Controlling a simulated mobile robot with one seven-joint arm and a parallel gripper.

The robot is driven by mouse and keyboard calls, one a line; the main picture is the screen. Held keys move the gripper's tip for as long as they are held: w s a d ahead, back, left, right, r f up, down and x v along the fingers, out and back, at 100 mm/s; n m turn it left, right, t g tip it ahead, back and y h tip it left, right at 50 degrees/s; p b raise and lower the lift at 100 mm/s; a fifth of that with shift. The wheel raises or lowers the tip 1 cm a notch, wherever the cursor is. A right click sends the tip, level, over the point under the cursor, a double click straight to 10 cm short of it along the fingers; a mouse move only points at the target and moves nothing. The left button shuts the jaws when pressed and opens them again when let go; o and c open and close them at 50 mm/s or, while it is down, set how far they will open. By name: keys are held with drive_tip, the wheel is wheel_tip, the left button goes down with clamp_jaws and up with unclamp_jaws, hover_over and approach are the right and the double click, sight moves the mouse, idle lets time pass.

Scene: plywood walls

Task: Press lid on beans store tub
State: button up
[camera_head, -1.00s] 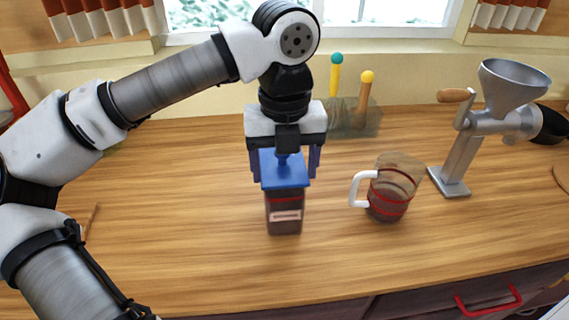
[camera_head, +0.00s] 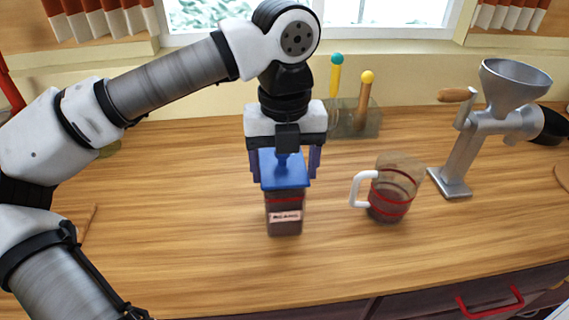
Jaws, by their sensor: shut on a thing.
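The beans store tub (camera_head: 285,206) stands upright on the wooden counter, a dark, clear-sided container with red bands and a white label. The blue lid (camera_head: 286,178) sits level on its top, with no clear gap seen between them. My gripper (camera_head: 285,160) is directly above the tub, pointing down, shut on the lid's blue knob. The knob is partly hidden by the gripper, and the tub's far side is hidden.
A metal grinder (camera_head: 480,130) is farther right. A holder (camera_head: 358,121) with knobbed utensils stands at the back. The counter (camera_head: 180,230) is clear at the left and front.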

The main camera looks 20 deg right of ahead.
drive_tip(key=o, duration=1)
drive_tip(key=shift+o, duration=0.5)
wheel_tip(320, 180, up, 8)
drive_tip(key=p, duration=0.5)
drive_tip(key=shift+c, duration=0.4)
clamp_jaws()
idle(0.3)
idle(0.6)
